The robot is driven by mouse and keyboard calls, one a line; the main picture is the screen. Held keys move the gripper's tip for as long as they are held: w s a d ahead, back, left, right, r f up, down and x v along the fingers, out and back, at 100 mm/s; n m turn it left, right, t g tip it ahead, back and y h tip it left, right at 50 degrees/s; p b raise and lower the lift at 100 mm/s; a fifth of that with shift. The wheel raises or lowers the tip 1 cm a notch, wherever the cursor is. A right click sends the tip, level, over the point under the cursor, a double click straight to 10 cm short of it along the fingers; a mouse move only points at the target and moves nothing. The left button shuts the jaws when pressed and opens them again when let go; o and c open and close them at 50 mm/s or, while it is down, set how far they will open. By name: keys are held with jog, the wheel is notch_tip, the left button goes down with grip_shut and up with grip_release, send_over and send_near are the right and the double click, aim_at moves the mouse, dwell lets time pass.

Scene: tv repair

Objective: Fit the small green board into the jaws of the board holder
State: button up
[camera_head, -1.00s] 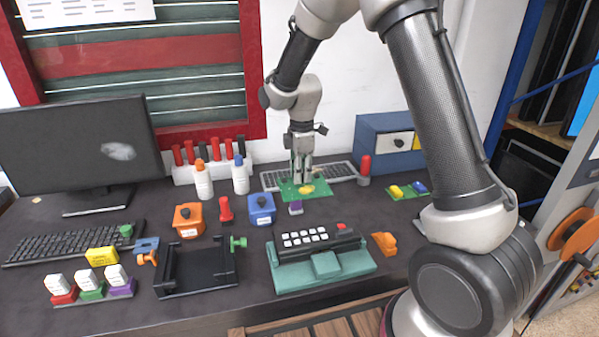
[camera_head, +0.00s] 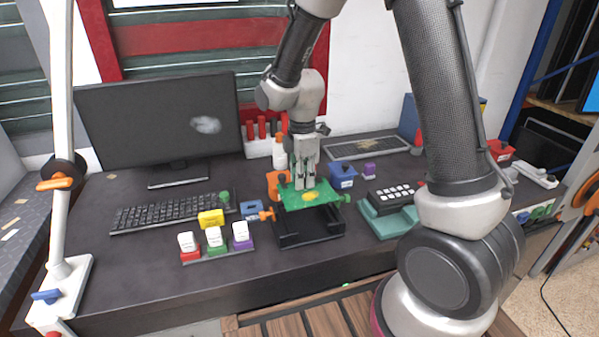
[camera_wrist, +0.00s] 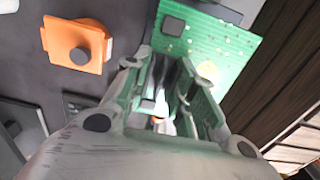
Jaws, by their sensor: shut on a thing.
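The small green board (camera_head: 318,199) has a yellow patch and a dark chip on it. My gripper (camera_head: 304,182) is shut on the board and holds it roughly flat over the black board holder (camera_head: 312,230). In the wrist view the green board (camera_wrist: 212,45) reaches out beyond the fingers of my gripper (camera_wrist: 178,90). The board hides the back part of the holder. An orange knob and a green knob show at the holder's sides. I cannot tell whether the board touches the jaws.
An orange box with a black knob (camera_wrist: 80,45) stands close by, left of the fingers in the wrist view. A blue box (camera_head: 343,175) and a teal device (camera_head: 388,214) stand to the right. A keyboard (camera_head: 165,213) and a rack of coloured blocks (camera_head: 217,250) are at left.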

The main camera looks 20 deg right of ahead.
jog(key=shift+w+a, duration=0.1)
jog(key=shift+f, duration=0.1)
send_over(302, 216)
jog(key=shift+f, duration=2.8)
jog(key=shift+f, duration=0.95)
jog(key=o, duration=1.1)
